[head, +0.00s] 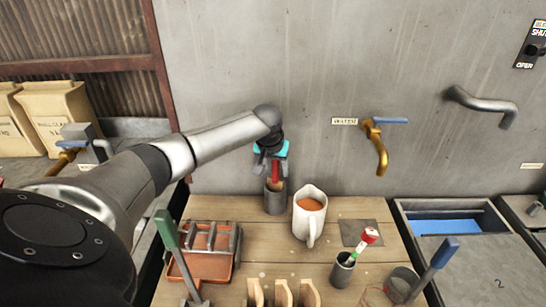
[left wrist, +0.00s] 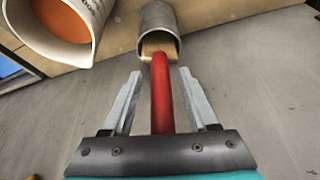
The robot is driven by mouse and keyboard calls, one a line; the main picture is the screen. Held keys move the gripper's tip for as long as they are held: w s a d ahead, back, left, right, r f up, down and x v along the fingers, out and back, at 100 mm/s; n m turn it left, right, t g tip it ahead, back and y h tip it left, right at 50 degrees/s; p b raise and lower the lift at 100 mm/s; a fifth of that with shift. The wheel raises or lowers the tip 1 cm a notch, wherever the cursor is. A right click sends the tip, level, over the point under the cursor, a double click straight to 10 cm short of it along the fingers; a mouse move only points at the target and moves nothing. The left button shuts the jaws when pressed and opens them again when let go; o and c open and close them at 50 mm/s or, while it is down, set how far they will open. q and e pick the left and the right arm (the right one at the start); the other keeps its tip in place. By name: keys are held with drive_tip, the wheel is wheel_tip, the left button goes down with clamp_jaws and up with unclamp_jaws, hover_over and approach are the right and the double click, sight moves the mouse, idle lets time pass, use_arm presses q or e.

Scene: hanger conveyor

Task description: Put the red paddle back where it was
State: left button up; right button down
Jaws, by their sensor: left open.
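The red paddle (head: 275,173) stands in a grey metal cup (head: 275,201) at the back of the wooden table. In the left wrist view its red handle (left wrist: 161,95) runs between my fingers, and its wooden end sits inside the mouth of the cup (left wrist: 158,22). My left gripper (head: 271,165) is just above the cup, with its fingers around the handle. The left wrist view shows the open fingers (left wrist: 153,92) with gaps on both sides of the handle. My right gripper is not in view.
A white pitcher (head: 302,223) with orange-brown liquid stands right beside the cup. A brass water tap (head: 377,145) is on the wall. A smaller cup (head: 343,271) holds a red-and-white tool. A rack (head: 202,264) stands at left, and a blue-handled tool (head: 445,253) at right.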

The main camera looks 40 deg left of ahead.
use_arm(q)
drive_tip(key=p+v, duration=0.1)
drive_tip(key=v, duration=1)
drive_tip(key=shift+r, duration=0.2)
drive_tip(key=shift+s, duration=0.1)
